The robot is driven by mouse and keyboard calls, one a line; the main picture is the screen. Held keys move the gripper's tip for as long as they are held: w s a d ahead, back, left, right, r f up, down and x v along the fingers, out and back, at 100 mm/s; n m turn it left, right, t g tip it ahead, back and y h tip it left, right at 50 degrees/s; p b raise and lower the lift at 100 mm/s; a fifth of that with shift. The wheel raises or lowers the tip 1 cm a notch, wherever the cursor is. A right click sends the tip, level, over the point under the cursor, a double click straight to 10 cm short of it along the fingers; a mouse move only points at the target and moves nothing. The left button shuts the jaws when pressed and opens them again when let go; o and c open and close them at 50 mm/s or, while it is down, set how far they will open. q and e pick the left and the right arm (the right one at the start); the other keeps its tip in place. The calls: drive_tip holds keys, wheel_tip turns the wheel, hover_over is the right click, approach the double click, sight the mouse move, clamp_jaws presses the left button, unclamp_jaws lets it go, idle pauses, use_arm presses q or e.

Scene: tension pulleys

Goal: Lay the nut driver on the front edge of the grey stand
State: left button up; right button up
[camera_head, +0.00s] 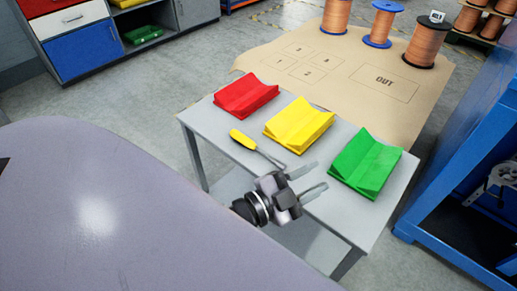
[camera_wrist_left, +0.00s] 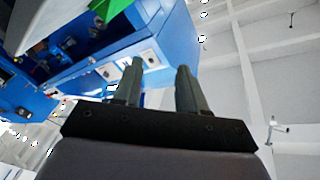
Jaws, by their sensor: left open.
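The nut driver has a yellow handle (camera_head: 243,139) and a thin shaft running down to the right. It lies on the grey stand (camera_head: 209,122), in the strip between the red and yellow holders and the stand's front edge. My left gripper (camera_head: 321,174) is at the stand's front side, to the right of the shaft's tip. Its two fingers are apart with nothing between them, and they point right, towards the green holder. They also show empty in the left wrist view (camera_wrist_left: 160,70). My right gripper is not in view.
Red (camera_head: 246,95), yellow (camera_head: 299,123) and green (camera_head: 365,162) V-shaped holders stand in a row on the stand. Behind is a brown mat (camera_head: 400,112) with copper spools (camera_head: 426,42). A blue frame (camera_head: 470,150) stands at right. Drawers (camera_head: 83,50) stand at back left.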

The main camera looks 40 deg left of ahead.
use_arm(q)
drive_tip(key=s+a+f+n+g+y, duration=0.2)
drive_tip(key=s+f+n, duration=0.3)
drive_tip(key=f, duration=0.3)
drive_tip(key=s+a+f+n+g+y, duration=0.2)
drive_tip(key=s+f+n+g, duration=0.3)
drive_tip(key=s+f, duration=0.1)
drive_tip(key=shift+a+f+y, duration=0.3)
drive_tip(key=shift+a+f, duration=0.05)
drive_tip(key=shift+f, duration=0.5)
wheel_tip(320, 180, up, 15)
drive_tip(key=a+p, duration=0.1)
drive_tip(key=p, duration=1.6)
drive_tip(key=shift+s+a+p, duration=0.25)
drive_tip(key=shift+s+p, duration=0.05)
drive_tip(key=shift+s, duration=0.1)
